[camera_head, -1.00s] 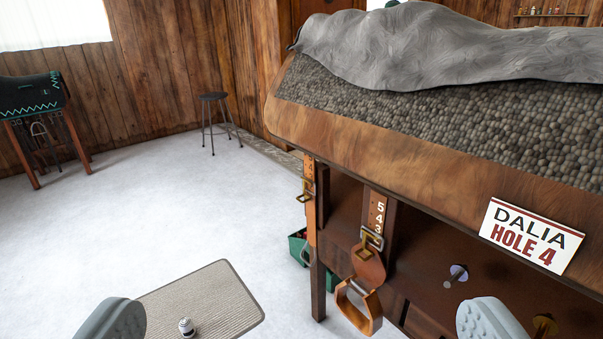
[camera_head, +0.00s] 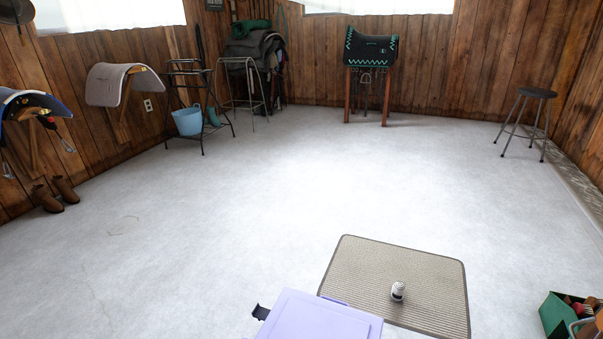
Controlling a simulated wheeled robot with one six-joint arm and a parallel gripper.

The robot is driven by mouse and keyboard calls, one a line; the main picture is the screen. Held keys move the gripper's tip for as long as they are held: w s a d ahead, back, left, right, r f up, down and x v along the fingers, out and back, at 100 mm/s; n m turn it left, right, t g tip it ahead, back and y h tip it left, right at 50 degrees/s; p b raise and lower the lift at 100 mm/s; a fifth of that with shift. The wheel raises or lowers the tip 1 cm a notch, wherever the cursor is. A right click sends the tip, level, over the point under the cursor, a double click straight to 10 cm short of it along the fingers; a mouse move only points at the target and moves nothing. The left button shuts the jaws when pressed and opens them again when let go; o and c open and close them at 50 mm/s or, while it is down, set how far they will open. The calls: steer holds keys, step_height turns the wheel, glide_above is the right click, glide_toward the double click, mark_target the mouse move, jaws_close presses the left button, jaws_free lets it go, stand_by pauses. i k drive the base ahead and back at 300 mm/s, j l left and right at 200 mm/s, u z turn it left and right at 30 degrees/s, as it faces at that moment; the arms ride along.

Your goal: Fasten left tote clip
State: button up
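A lilac tote lid (camera_head: 325,318) shows at the bottom middle, cut off by the lower edge of the picture. A black clip (camera_head: 261,312) sticks outward from the lid's left side, standing away from it. The tote's body and its right side are hidden or out of frame. My gripper does not show in this view.
A ribbed mat (camera_head: 400,265) with a small white-and-dark bottle (camera_head: 398,291) lies just beyond the lid. A green box of grooming things (camera_head: 553,318) is at the lower right. A stool (camera_head: 530,112), a saddle stand (camera_head: 369,75) and racks line the walls. The middle floor is clear.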

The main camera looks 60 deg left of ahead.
mark_target(259, 313)
steer(key=k+j, duration=0.15)
steer(key=j, duration=0.15)
steer(key=k+j+u, duration=0.15)
steer(key=j, duration=0.15)
steer(key=k+j, duration=0.15)
steer(key=j, duration=0.15)
steer(key=k+j+u, duration=0.1)
steer(key=j, duration=0.2)
steer(key=j+u, duration=0.1)
steer(key=j, duration=0.35)
steer(key=i+j+u, duration=0.15)
steer(key=j, duration=0.3)
